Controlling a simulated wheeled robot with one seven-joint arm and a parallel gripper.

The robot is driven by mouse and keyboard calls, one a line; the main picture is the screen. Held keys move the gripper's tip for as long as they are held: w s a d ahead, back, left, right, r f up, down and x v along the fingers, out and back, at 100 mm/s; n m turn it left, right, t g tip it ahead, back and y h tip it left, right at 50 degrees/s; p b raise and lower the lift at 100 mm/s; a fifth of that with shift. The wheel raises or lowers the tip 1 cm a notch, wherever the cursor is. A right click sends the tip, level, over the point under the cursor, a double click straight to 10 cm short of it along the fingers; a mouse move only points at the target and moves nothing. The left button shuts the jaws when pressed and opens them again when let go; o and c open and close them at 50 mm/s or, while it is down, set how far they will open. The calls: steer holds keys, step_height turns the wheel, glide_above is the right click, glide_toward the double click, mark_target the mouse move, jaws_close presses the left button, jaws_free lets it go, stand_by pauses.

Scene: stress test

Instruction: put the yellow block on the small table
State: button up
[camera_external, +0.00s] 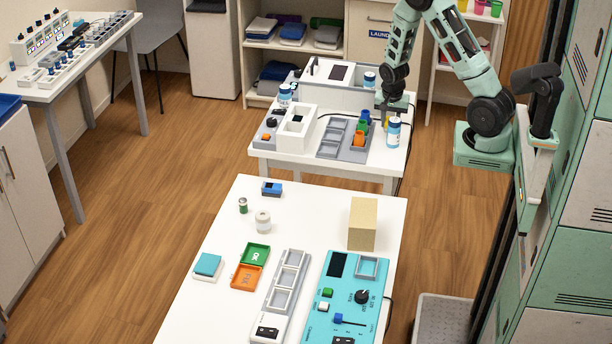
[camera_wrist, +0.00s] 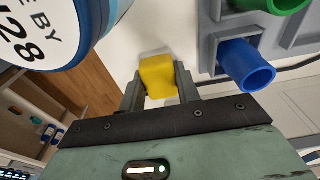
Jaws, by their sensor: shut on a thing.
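The yellow block (camera_wrist: 157,76) is between my gripper's (camera_wrist: 158,84) two fingers, which are shut on it. In the external view my gripper (camera_external: 387,112) is over the right part of the farther white table (camera_external: 391,157), with a bit of the yellow block (camera_external: 386,121) showing below it. I cannot tell whether the block touches the tabletop. This farther table looks smaller than the front white table (camera_external: 222,215), but which one is the small table is not certain.
A blue cup (camera_wrist: 246,66) and a green cup (camera_external: 362,128) are beside the gripper in a grey rack (camera_external: 331,140). The front table's far right corner is bare.

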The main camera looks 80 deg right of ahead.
steer(key=shift+f, duration=0.2)
steer(key=o, duration=1)
steer(key=shift+r, duration=0.1)
steer(key=shift+r, duration=0.1)
